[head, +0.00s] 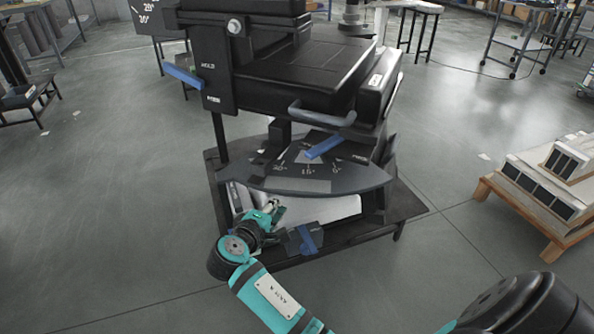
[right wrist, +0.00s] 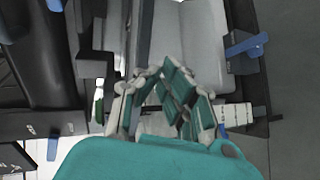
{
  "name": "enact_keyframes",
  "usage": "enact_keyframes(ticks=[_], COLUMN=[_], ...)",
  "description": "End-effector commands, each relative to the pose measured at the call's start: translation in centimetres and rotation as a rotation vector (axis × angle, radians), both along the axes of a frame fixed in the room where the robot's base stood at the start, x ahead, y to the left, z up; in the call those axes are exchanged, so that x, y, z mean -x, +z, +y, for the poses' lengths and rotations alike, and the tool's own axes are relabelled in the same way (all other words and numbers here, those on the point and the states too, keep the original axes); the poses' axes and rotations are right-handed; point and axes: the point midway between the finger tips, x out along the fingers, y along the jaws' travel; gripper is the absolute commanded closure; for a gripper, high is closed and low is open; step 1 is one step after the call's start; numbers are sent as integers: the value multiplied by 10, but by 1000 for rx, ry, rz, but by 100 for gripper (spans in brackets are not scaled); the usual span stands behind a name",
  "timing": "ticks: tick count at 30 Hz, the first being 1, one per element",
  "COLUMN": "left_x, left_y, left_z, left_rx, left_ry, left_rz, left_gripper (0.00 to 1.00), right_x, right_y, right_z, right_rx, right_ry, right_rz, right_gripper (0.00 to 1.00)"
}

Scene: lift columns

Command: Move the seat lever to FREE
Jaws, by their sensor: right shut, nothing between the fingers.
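A black seat machine (head: 305,75) stands in the middle of the head view, with three blue levers. One lever (head: 184,75) sticks out left from an upright plate (head: 213,72) marked HOLD at its upper label; the lower label is too small to read. Another lever (head: 325,146) lies over an angle scale. A third lever (head: 307,238) is on a low dark box. I cannot tell which is the seat lever. My right gripper (head: 272,206) is shut and empty, below the scale plate and left of the low box. It also shows in the right wrist view (right wrist: 173,72), apart from a blue lever (right wrist: 245,45).
The scale plate (head: 300,187) overhangs my right gripper. The machine stands on a dark base (head: 408,205). A wooden pallet with boxes (head: 545,190) is at the right. The floor between is clear.

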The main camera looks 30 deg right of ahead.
Motion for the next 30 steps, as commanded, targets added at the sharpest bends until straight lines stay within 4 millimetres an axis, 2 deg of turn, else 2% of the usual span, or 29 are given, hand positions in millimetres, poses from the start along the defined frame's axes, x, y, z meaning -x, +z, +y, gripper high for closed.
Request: enact_keyframes(ticks=[1,6,10,14,17,29,30], left_x=[3,3,4,4,3,0,0], left_y=[-7,-17,-21,-21,-19,-5,-4], left_z=[0,0,0,0,0,0,0], left_rx=[-1,-1,-1,-1,-1,0,0], left_ry=[0,-1,-1,-1,-1,0,0], left_rz=[11,10,11,10,9,1,0], left_gripper=[60,60,60,60,60,60,60], right_x=[-12,-29,-34,-38,-45,-84,-74], right_y=[19,76,106,113,113,112,111], right_z=[3,6,9,3,-9,-82,-80], right_rx=[53,213,293,315,316,314,311], right_ry=[-4,-47,-76,-84,-84,-84,-81], right_rz=[-20,-71,-97,-103,-102,-102,-101], right_gripper=[100,100,100,100,100,100,100])
